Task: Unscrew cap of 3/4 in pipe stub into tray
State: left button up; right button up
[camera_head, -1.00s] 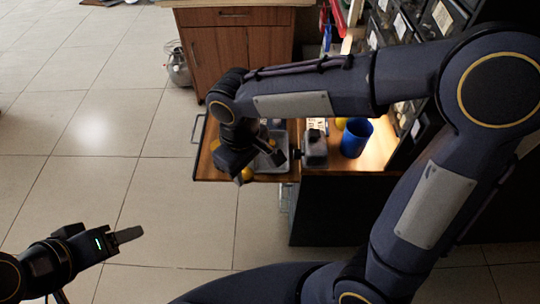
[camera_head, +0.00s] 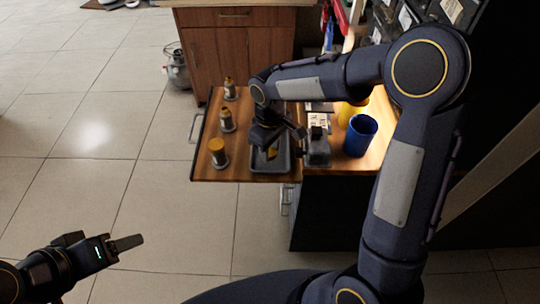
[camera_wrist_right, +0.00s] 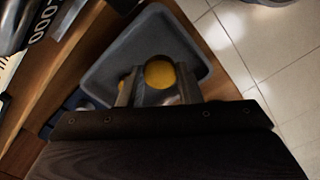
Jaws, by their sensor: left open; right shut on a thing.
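Three upright pipe stubs stand in a row on the wooden board: a back one (camera_head: 229,88), a middle one (camera_head: 226,121) and a front one (camera_head: 217,153), with yellow-brown tops. I cannot read their sizes. The grey tray (camera_head: 285,166) lies right of them and fills much of the right wrist view (camera_wrist_right: 110,60). My right gripper (camera_wrist_right: 158,85) is shut on a round yellow cap (camera_wrist_right: 160,73) over the tray. The cap also shows as yellow in the head view (camera_head: 271,153). My left gripper (camera_head: 128,243) is open and empty over the floor, far from the board.
A dark grey device (camera_head: 317,149) stands just right of the tray. A blue cup (camera_head: 360,136) and a yellow cup (camera_head: 350,112) are farther right. A wooden cabinet (camera_head: 235,55) stands behind. The floor at left is open.

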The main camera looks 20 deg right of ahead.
aim_at(270, 162)
jog(key=shift+f, duration=1.45)
jog(key=shift+f+b, duration=0.15)
jog(key=shift+b, duration=0.2)
jog(key=o, duration=0.8)
